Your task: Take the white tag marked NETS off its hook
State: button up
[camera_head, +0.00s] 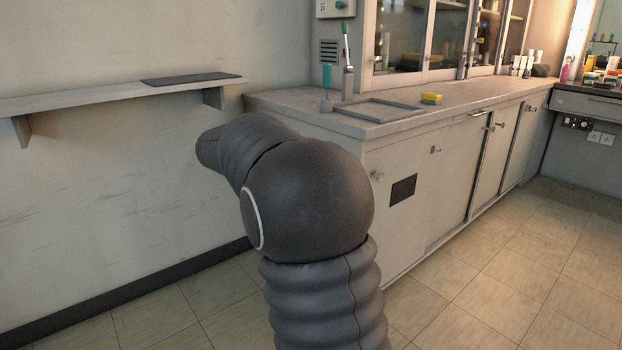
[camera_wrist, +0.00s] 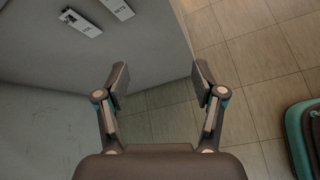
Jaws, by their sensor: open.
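In the wrist view two white tags show on the grey surface at the upper left. One white tag (camera_wrist: 81,23) lies further left, with dark marks on it. The other white tag (camera_wrist: 117,8) is at the top edge and partly cut off. The lettering is too small to read surely, so I cannot tell which is marked NETS. No hook can be made out clearly. My gripper (camera_wrist: 161,80) is open and empty, its fingers wide apart, with both tags beyond and left of it. In the head view my arm shows, but the gripper and tags do not.
A wall shelf (camera_head: 100,97) carries a dark flat mat (camera_head: 191,78). The counter (camera_head: 388,128) to the right holds a shallow tray (camera_head: 378,113) and a yellow sponge (camera_head: 431,98). Tiled floor (camera_wrist: 265,60) is open beside the gripper. A teal-edged object (camera_wrist: 297,135) lies at the right.

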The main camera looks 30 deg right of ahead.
jog(key=w+d+f+n+h+b, duration=0.2)
jog(key=w+d+f+n+h, duration=0.15)
jog(key=w+d, duration=0.35)
jog(key=w+b+x, duration=0.1)
jog(key=x, duration=1.2)
jog(key=shift+w+n+g, duration=0.3)
jog(key=shift+w+n, duration=0.05)
jog(key=shift+w, duration=0.05)
jog(key=shift+a, duration=0.15)
jog(key=c, duration=0.8)
